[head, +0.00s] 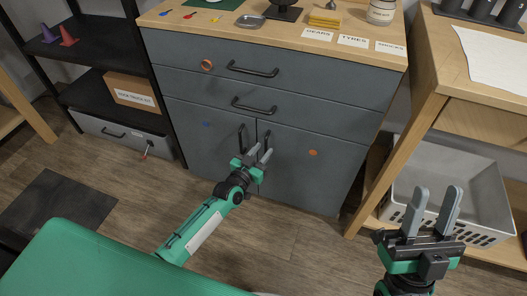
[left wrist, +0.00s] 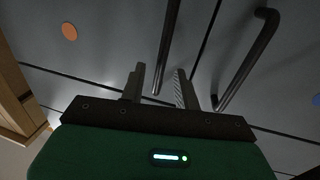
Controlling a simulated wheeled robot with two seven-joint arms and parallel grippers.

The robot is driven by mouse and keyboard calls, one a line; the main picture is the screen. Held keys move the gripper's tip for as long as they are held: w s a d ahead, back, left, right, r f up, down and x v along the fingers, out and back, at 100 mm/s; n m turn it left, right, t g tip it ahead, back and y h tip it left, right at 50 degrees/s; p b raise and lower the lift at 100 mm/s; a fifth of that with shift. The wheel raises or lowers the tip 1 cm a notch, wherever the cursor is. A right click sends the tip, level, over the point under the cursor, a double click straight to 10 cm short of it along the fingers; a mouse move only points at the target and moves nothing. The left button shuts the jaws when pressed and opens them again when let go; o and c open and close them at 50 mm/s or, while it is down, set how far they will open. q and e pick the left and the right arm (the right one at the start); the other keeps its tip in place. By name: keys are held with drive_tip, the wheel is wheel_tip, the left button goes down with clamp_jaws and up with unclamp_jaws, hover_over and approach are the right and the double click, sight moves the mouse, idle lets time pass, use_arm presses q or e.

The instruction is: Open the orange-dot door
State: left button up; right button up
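The orange-dot door (head: 308,178) is the right door of the grey cabinet and looks shut. Its orange dot (head: 313,153) also shows at upper left in the left wrist view (left wrist: 69,31). Its dark upright bar handle (head: 268,137) stands near the middle seam. My left gripper (head: 260,154) is open just in front of the handles. In the left wrist view, the orange door's handle (left wrist: 168,45) lines up between the two fingers; I cannot tell whether it touches them. My right gripper (head: 435,208) is open and empty at lower right, away from the cabinet.
The blue-dot door (head: 200,140) and its handle (head: 242,137) are close on the left. Two drawers with bar handles (head: 253,69) are above. A wooden bench (head: 430,85) with a grey basket (head: 458,190) stands right. The floor (head: 305,240) in front is clear.

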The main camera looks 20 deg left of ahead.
use_arm(q)
drive_tip(key=shift+w+d, duration=0.2)
drive_tip(key=shift+w, duration=0.5)
clamp_jaws()
